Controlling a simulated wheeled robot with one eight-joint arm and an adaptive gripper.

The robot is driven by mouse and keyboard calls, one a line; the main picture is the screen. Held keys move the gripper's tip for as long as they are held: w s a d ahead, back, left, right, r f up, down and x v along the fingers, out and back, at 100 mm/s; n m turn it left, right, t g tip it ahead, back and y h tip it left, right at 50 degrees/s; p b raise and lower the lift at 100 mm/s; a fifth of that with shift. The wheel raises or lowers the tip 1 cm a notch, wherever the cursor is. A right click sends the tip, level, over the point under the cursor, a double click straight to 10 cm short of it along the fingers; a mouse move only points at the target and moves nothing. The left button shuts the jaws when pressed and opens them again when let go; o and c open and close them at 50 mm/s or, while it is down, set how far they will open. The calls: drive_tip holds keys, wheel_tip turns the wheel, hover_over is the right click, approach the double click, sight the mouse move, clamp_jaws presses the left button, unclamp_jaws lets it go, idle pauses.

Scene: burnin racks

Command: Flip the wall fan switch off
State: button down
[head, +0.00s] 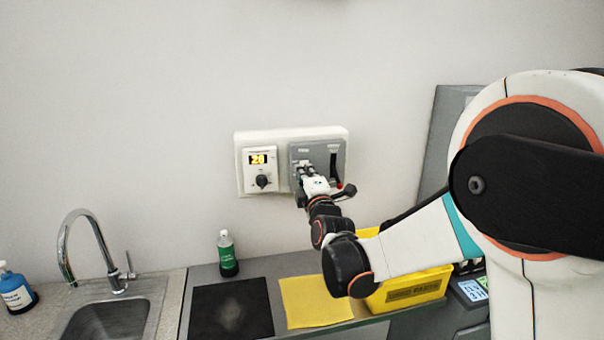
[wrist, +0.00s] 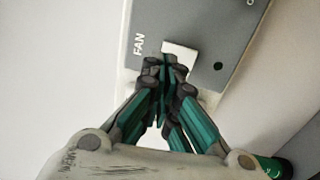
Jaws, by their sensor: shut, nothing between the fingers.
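The grey fan switch panel (head: 318,148) is on a white wall plate (head: 242,180) above the counter. In the wrist view the panel (wrist: 205,25) bears the word FAN. A white switch (wrist: 186,51) shows beside the label, partly hidden by my fingertips; I cannot tell which way it is set. A small dark green dot (wrist: 218,66) is to its right. My gripper (head: 304,171) is in front of the panel's left part. In the wrist view my gripper (wrist: 167,64) is shut and empty, its fingertips at the switch's lower edge; contact cannot be told.
A white control unit with a lit display (head: 259,160) and dark knob is left of the panel. A dark slot with a lever (head: 334,168) is at its right. Below stand a green bottle (head: 228,256), yellow cloth (head: 314,302), yellow bin (head: 412,290) and sink (head: 105,322).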

drive_tip(key=s+d+r+p, duration=0.1)
drive_tip(key=s+d, duration=0.1)
drive_tip(key=s, duration=0.8)
drive_tip(key=shift+s+r, duration=0.2)
drive_tip(key=shift+s, duration=0.2)
drive_tip(key=shift+d, duration=0.1)
